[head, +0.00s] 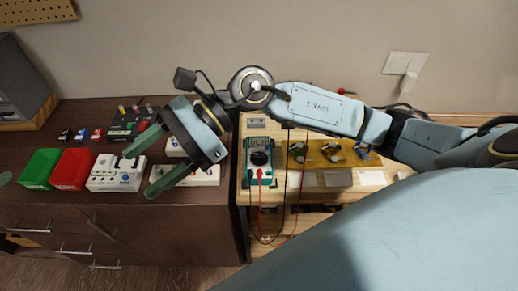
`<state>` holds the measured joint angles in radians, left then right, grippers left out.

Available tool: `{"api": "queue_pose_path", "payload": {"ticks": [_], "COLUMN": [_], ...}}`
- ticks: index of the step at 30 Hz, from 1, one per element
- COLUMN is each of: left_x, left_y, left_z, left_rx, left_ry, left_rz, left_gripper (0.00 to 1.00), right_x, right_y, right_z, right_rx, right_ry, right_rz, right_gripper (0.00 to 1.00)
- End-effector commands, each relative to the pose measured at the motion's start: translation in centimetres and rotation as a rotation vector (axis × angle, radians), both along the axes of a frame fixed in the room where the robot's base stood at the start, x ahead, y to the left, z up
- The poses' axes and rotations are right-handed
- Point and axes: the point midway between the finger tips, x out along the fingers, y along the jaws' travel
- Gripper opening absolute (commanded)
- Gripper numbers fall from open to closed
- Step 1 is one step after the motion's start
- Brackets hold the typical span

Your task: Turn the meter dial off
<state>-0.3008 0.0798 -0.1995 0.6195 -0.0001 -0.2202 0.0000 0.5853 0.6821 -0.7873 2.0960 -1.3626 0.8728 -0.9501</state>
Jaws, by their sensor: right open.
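The meter (248,176) is a teal-edged multimeter on the light wooden bench, right of the dark cabinet. Its round black dial (259,158) faces up below a small display; the pointer setting is too small to read. A red and a black lead run down from it. My right gripper (139,172) is open and empty, its green fingers spread over the pedals on the dark cabinet. It is well left of the meter and apart from it. A green tip (5,178) at the left edge looks like a finger of my left gripper; the rest is out of frame.
Green (40,168) and red (73,169) boxes and a white pedal (115,174) stand on the dark cabinet (215,112). A yellow board (310,152) with knobs lies right of the meter. My right forearm passes above the bench behind the meter.

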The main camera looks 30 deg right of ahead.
Motion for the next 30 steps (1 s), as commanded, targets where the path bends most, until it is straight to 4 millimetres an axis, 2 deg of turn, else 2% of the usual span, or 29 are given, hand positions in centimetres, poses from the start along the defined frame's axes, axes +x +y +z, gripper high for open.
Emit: {"api": "queue_pose_path", "payload": {"ticks": [1, 3, 5, 6, 10, 12, 14, 16, 20, 23, 30], "left_x": [0.0, 0.0, 0.1, 0.1, 0.1, 0.1, 0.1, 0.1, 0.1, 0.1, 0.1], "left_y": [0.0, 0.0, 0.0, 0.0, 0.0, 0.0, 0.0, 0.0, 0.0, 0.0, 0.0], "left_z": [0.0, 0.0, 0.0, 0.0, 0.0, 0.0, 0.0, 0.0, 0.1, 0.2, 0.5], "left_rx": [0.0, 0.0, 0.0, 0.0, 0.0, 0.0, 0.0, 0.0, 0.0, 0.0, 0.0], "left_ry": [-0.001, -0.001, -0.001, -0.001, -0.001, -0.002, -0.002, -0.002, -0.002, -0.002, -0.002], "left_rz": [0.0, 0.0, 0.0, 0.0, 0.0, 0.0, 0.0, 0.0, 0.0, 0.0, -0.001], "left_gripper": [0.36, 0.36, 0.36, 0.36, 0.36, 0.36, 0.36, 0.36, 0.36, 0.36, 0.36], "right_x": [0.7, 1.7, 2.8, 3.5, 5.4, 6.0, 6.3, 6.5, 6.6, 6.5, 6.4], "right_y": [-1.8, -5.0, -8.3, -10.7, -17.5, -20.2, -21.9, -23.1, -23.8, -23.7, -23.7], "right_z": [-2.0, -4.7, -6.3, -7.1, -7.7, -7.5, -7.3, -7.1, -7.8, -9.2, -14.4], "right_rx": [-0.165, -0.391, -0.578, -0.693, -1.002, -1.116, -1.185, -1.234, -1.262, -1.26, -1.257], "right_ry": [-0.105, -0.222, -0.297, -0.332, -0.387, -0.392, -0.39, -0.384, -0.377, -0.376, -0.374], "right_rz": [0.057, 0.141, 0.202, 0.239, 0.329, 0.361, 0.379, 0.394, 0.404, 0.404, 0.404], "right_gripper": [0.63, 0.63, 0.63, 0.63, 0.63, 0.63, 0.63, 0.63, 0.63, 0.63, 0.63]}}
